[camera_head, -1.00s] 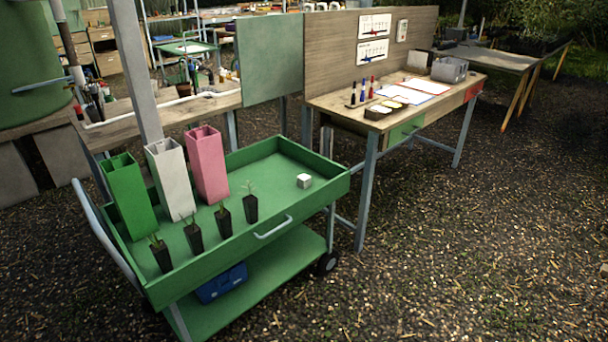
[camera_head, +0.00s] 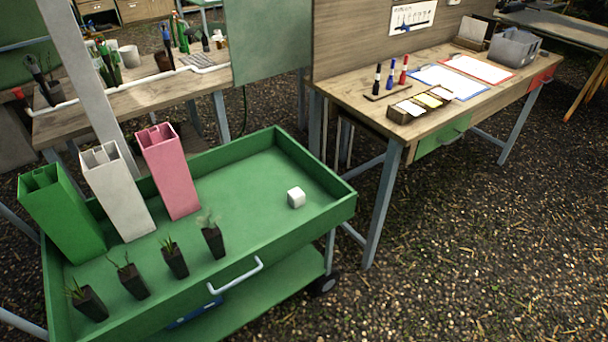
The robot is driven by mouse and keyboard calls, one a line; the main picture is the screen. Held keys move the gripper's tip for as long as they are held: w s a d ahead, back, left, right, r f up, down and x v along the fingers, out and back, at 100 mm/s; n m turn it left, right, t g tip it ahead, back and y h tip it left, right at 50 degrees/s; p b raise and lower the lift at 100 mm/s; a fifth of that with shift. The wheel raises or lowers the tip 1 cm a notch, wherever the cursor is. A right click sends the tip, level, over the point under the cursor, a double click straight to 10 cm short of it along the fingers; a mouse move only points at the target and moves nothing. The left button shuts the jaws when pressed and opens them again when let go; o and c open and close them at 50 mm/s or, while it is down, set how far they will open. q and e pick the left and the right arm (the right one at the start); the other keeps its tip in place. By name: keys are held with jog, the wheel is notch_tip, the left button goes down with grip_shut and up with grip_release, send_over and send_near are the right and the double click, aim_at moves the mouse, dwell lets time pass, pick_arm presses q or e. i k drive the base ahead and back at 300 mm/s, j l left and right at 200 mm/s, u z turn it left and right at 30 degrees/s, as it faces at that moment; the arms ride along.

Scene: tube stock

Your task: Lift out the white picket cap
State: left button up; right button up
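A small white cap (camera_head: 296,197), shaped like a block, lies on the floor of the green cart tray (camera_head: 340,206), toward its right end. Three tall square tubes stand at the tray's left end: a green one (camera_head: 62,214), a white one (camera_head: 118,194) and a pink one (camera_head: 168,172). Their tops are open and I cannot see down to their bottoms. Neither of my grippers shows in the head view.
Several dark seedling pots, one of them here (camera_head: 213,241), stand along the tray's front side, which has a handle (camera_head: 236,277). Gravel ground (camera_head: 480,250) is clear at the right front.

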aim_at(295, 196)
jog(key=i+l+u, duration=0.15)
jog(key=i+l, duration=0.6)
jog(key=i, duration=0.15)
